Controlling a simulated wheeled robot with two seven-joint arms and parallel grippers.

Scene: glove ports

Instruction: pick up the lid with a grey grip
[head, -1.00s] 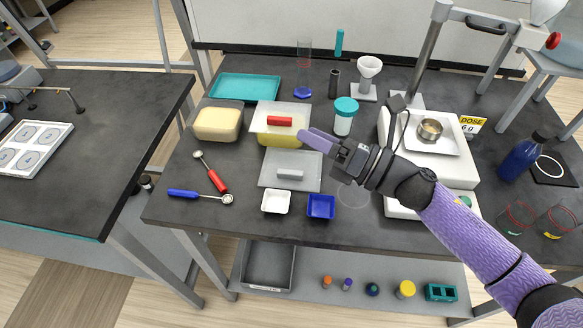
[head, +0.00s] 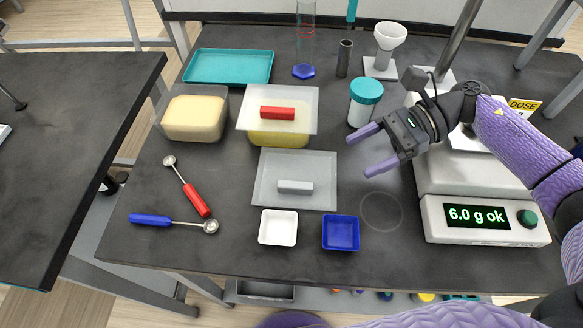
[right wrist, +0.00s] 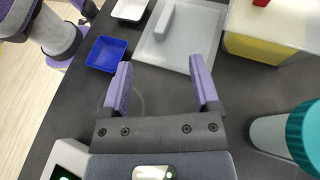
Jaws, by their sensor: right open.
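The lid with a grey grip (head: 266,194) is a pale translucent square plate with a grey bar (head: 295,187) on top. It lies flat on the dark bench, and it also shows in the right wrist view (right wrist: 194,38), cut off at the top edge. My right gripper (head: 358,155) is open and empty, to the right of this lid and apart from it. In the right wrist view its two purple fingers (right wrist: 160,65) point toward the lid with a gap between them. My left gripper is not in view.
A similar lid with a red grip (head: 277,113) sits on a yellow-filled container (head: 278,139) behind. A teal-capped jar (head: 364,105) stands close behind my right gripper. A white tray (head: 278,227) and a blue tray (head: 340,233) stand in front. The scale (head: 485,219) is at right.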

